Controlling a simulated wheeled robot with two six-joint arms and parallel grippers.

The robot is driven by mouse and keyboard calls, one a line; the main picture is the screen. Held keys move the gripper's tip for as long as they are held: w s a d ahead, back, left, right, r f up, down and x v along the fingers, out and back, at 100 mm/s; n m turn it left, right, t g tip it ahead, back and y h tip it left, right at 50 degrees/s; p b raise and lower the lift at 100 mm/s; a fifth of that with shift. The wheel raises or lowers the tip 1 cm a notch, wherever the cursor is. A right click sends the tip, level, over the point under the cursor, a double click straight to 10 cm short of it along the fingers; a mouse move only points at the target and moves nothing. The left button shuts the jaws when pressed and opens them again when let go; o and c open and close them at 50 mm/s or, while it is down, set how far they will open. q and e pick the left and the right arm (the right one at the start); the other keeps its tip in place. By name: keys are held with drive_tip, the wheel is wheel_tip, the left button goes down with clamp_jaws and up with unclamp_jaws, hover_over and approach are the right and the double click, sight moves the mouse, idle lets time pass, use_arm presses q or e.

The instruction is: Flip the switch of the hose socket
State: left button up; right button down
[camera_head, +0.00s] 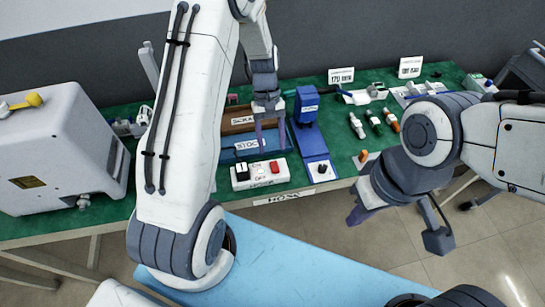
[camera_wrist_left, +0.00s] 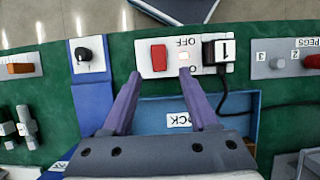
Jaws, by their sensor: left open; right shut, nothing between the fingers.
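The hose socket is a white strip (camera_head: 247,184) at the table's front edge, also in the left wrist view (camera_wrist_left: 145,70). It carries a red switch (camera_head: 275,167), a pale lamp and OFF lettering, and a black plug (camera_head: 242,172). The red switch shows in the left wrist view (camera_wrist_left: 158,57) just beyond my left fingertips, roughly centred between them. My left gripper (camera_head: 270,142) is open and empty, with purple fingers pointing down behind the strip. Whether a fingertip touches the strip, I cannot tell. My right gripper (camera_head: 357,214) is shut and empty, off the table's front at right.
A blue stand (camera_head: 306,137) with a black knob (camera_head: 321,168) is right of the strip. A blue STOCK tray (camera_head: 228,154) and a brown SCRAP tray (camera_head: 230,127) lie behind it. A black cable (camera_wrist_left: 238,112) runs from the plug. A grey machine (camera_head: 60,150) stands at left.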

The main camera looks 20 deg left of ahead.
sight(274, 165)
use_arm(q)
drive_tip(key=shift+x, duration=2.7)
